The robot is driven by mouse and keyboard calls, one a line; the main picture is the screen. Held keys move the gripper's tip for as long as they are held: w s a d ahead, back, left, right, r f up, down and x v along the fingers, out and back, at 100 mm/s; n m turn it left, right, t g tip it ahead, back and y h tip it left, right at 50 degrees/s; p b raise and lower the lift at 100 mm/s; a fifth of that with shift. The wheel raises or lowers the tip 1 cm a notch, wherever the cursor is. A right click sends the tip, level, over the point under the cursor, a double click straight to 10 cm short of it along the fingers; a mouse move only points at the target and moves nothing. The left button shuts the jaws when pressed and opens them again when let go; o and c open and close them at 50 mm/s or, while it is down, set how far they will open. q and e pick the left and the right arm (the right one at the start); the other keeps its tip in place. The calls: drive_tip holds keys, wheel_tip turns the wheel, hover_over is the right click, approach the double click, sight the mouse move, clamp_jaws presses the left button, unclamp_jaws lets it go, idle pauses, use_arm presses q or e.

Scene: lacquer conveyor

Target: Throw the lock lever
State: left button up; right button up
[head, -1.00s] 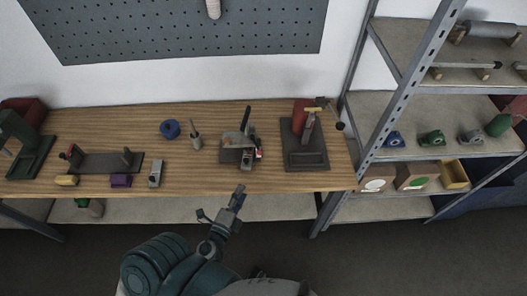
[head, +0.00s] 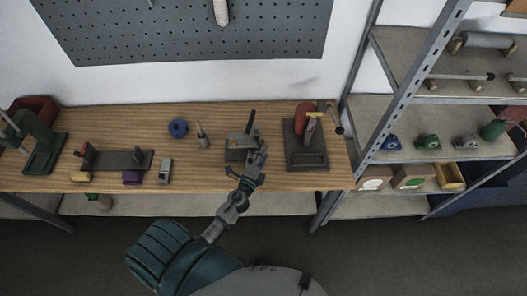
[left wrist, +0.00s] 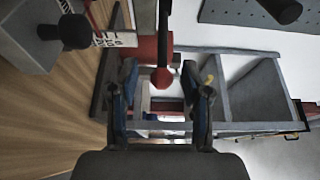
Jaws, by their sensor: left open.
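My left gripper (head: 261,156) is at the front of a grey fixture (head: 236,154) with a black upright handle (head: 250,121) on the bench. It partly hides the fixture. In the left wrist view my left gripper (left wrist: 165,78) is open, its blue-lined fingers apart. My right gripper is not in view.
A press with a red cylinder (head: 302,118) and dark base (head: 307,160) stands close to the right. A blue ring (head: 178,128) and a small pot (head: 203,141) are to the left. A metal shelf (head: 410,108) stands beyond the bench's right end.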

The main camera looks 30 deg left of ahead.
use_arm(q)
drive_tip(key=shift+w, duration=0.4)
clamp_jaws()
drive_tip(key=shift+s, duration=0.1)
drive_tip(key=shift+d, duration=0.1)
